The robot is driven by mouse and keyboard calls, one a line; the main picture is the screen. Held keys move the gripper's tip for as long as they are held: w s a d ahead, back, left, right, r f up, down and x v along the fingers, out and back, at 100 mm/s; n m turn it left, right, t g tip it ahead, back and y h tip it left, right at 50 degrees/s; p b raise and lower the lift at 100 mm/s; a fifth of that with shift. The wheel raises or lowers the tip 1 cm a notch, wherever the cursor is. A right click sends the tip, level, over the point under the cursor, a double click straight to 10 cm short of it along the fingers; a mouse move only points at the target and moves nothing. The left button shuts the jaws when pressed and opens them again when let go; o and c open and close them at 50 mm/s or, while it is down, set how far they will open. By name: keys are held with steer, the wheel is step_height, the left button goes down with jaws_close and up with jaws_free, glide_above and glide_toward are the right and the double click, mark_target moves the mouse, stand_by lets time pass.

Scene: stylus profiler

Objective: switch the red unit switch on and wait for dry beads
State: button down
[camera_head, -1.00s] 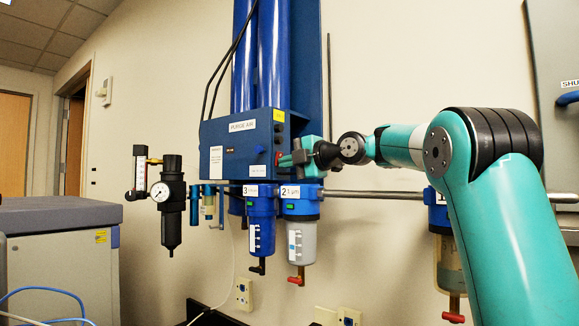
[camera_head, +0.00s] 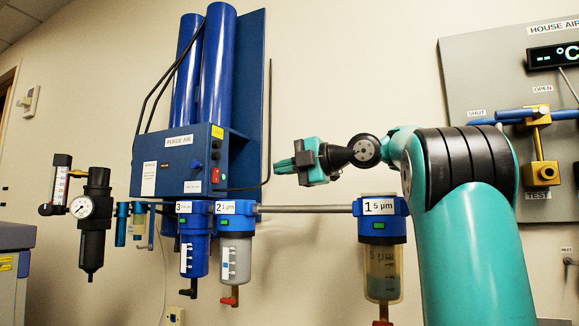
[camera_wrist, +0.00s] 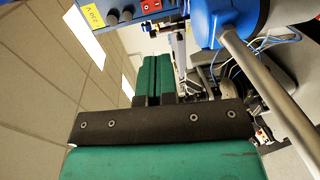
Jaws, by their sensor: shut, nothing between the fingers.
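The red unit switch (camera_head: 217,175) is on the right side face of the blue PURGE AIR unit (camera_head: 165,170), below two dark knobs. It also shows at the top of the wrist view (camera_wrist: 151,6). I cannot tell which way its rocker is tipped. My gripper (camera_head: 281,163) is to the right of the unit, apart from the switch, pointing left. Its green fingers (camera_wrist: 154,78) are together with nothing between them. The two tall blue columns (camera_head: 202,70) are opaque, and no beads can be made out.
Filters 3 (camera_head: 193,250), 2 (camera_head: 235,255) and 1 (camera_head: 380,265) hang below along a metal pipe (camera_head: 303,209). A black gauge regulator (camera_head: 93,215) is at left. A grey HOUSE AIR panel (camera_head: 480,75) with a yellow valve (camera_head: 541,150) is at right.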

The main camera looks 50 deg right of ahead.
steer(key=shift+p+v, duration=0.45)
steer(key=shift+v, duration=0.35)
steer(key=shift+a+r, duration=0.1)
